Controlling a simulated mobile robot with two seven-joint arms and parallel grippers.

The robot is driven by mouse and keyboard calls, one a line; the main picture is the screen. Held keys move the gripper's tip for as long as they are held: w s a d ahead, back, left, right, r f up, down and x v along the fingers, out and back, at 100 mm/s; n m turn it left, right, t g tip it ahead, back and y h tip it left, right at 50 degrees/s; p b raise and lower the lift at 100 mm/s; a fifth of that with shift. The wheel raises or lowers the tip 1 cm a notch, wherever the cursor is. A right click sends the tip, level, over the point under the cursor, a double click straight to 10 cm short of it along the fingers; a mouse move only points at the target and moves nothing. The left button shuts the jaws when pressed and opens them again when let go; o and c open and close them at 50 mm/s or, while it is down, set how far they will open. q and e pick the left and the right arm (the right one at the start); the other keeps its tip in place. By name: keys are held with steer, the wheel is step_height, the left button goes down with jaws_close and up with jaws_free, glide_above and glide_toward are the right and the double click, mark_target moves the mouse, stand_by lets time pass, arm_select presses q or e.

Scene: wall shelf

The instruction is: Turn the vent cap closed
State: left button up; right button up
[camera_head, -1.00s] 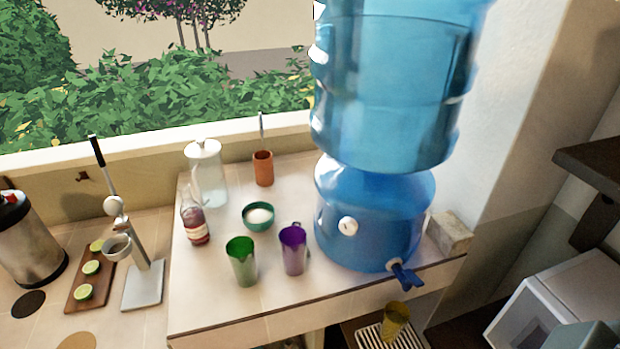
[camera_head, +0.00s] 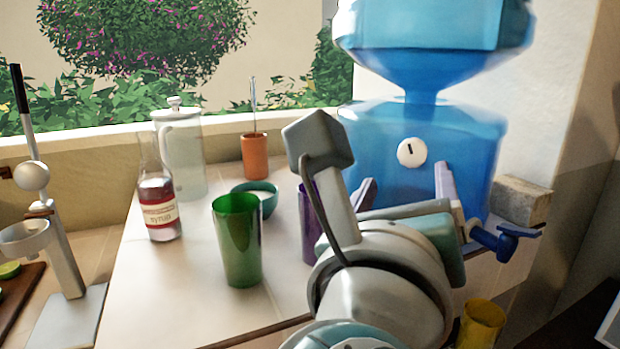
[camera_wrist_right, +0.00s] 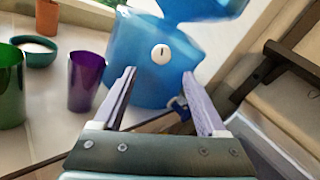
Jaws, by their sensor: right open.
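The vent cap (camera_head: 411,152) is a round white disc with a short dark mark, on the front of the blue water dispenser base (camera_head: 465,140). It also shows in the right wrist view (camera_wrist_right: 161,54), ahead of and between the fingers. My right gripper (camera_head: 405,190) is open and empty, in front of the dispenser and a little below the cap, apart from it. Its two fingers also show spread in the right wrist view (camera_wrist_right: 160,88). The dark mark on the cap looks roughly upright. My left gripper is not in view.
A green cup (camera_head: 238,240) and a partly hidden purple cup (camera_head: 308,222) stand left of my right arm. A blue tap (camera_head: 503,240) sticks out at the lower right, beside a stone block (camera_head: 522,200). A syrup bottle (camera_head: 158,205) and glass jug (camera_head: 185,150) stand further left.

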mark_target(412, 155)
steer(key=x, duration=0.9)
steer(key=shift+w+d, duration=0.15)
steer(key=shift+d, duration=0.1)
jaws_close()
